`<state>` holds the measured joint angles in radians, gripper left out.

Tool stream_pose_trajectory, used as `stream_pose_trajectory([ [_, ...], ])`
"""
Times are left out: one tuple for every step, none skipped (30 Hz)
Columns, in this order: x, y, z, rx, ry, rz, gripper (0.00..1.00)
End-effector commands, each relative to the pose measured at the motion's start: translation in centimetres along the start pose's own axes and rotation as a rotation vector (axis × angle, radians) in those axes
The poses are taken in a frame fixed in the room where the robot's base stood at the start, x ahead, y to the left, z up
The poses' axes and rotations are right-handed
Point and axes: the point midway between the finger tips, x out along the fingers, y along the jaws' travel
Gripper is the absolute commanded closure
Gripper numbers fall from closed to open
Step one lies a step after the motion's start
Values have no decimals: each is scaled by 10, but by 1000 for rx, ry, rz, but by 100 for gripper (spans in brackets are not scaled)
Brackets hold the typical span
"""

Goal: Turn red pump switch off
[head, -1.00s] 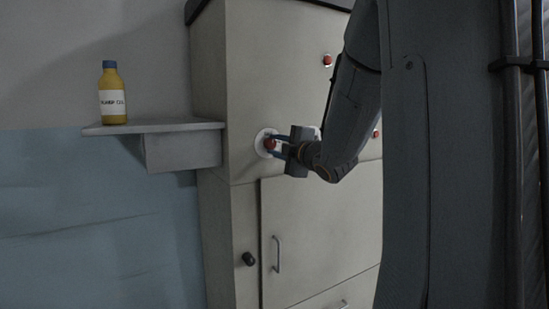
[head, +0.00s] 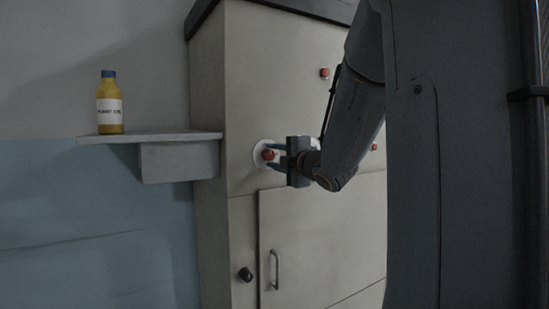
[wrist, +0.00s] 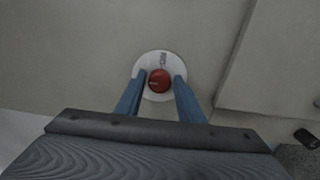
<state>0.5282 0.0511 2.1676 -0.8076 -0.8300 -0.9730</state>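The red pump switch (head: 268,155) is a round red knob on a white disc (wrist: 160,58), set in the front of a beige cabinet. In the wrist view the knob (wrist: 160,80) sits between my two blue fingers, with a small gap showing on each side. My gripper (head: 277,152) is open around the knob and does not visibly pinch it. The disc carries a small dark label above the knob, too small to read. The far sides of the fingertips are hard to see in the head view.
Other red knobs sit on the cabinet at upper right (head: 324,73) and behind my arm (head: 374,147). Below are a door handle (head: 275,270) and a black knob (head: 245,274). A shelf (head: 150,138) at left holds a yellow bottle (head: 110,112).

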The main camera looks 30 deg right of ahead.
Motion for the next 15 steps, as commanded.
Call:
stream_pose_trajectory([
  [0, 0, 0, 0, 0, 0, 56],
  [0, 0, 0, 0, 0, 0, 54],
  [0, 0, 0, 1, 0, 0, 54],
  [0, 0, 0, 1, 0, 0, 54],
  [0, 0, 0, 1, 0, 0, 54],
  [0, 0, 0, 1, 0, 0, 54],
  [0, 0, 0, 1, 0, 0, 54],
  [0, 0, 0, 1, 0, 0, 54],
  [0, 0, 0, 1, 0, 0, 54],
  [0, 0, 0, 1, 0, 0, 54],
  [-1, 0, 0, 1, 0, 1, 54],
  [-4, 0, 0, 1, -1, 1, 54],
  [-6, 0, 1, 0, -1, 1, 54],
  [-10, 0, 1, 0, -2, 0, 54],
  [-15, 0, 1, 0, -2, 0, 54],
])
